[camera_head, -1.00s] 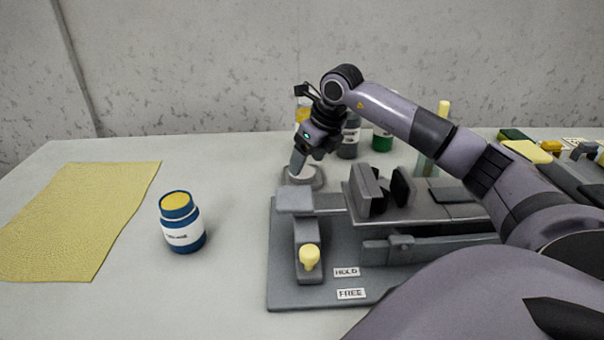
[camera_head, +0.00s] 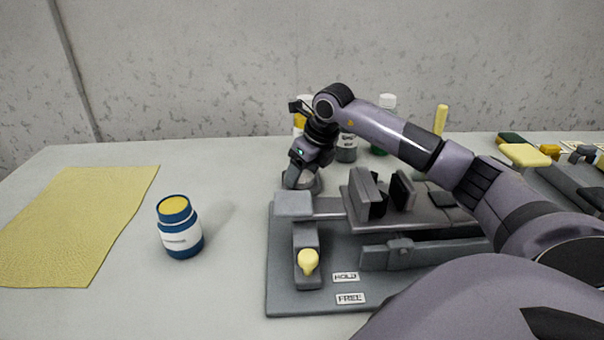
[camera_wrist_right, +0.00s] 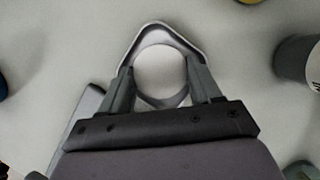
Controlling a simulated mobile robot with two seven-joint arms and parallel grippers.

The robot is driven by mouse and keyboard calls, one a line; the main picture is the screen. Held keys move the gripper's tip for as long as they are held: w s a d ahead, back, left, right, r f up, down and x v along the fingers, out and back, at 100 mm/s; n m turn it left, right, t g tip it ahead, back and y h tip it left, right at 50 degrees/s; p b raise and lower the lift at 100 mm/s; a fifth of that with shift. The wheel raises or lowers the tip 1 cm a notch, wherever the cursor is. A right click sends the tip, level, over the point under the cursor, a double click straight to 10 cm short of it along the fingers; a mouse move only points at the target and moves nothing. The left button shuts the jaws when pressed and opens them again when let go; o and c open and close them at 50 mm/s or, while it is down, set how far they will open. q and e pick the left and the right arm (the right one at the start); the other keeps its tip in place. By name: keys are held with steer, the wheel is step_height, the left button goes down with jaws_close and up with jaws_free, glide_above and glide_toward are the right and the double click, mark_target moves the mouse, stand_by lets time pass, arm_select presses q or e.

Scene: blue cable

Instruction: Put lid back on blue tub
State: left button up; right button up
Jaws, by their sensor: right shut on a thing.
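The blue tub (camera_head: 180,240) stands upright on the table left of centre, with a white label and a yellow round top face. A white round lid (camera_wrist_right: 161,72) lies in or just over a grey rounded holder (camera_wrist_right: 150,31). My right gripper (camera_wrist_right: 161,80) is shut on the lid, one finger at each side. In the head view the right gripper (camera_head: 291,182) is down at the holder, behind the grey fixture, and hides most of the lid. Whether the lid is clear of the holder cannot be told. My left gripper is not in view.
A grey fixture (camera_head: 285,255) with a yellow knob (camera_head: 308,262) and HOLD and FREE labels stands in front of the gripper. A yellow mat (camera_head: 75,220) lies at left. Bottles (camera_head: 346,150) stand behind my right arm. The table between tub and fixture is clear.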

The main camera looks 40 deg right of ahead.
mark_target(303, 176)
step_height(303, 176, up, 20)
steer(key=p, duration=0.4)
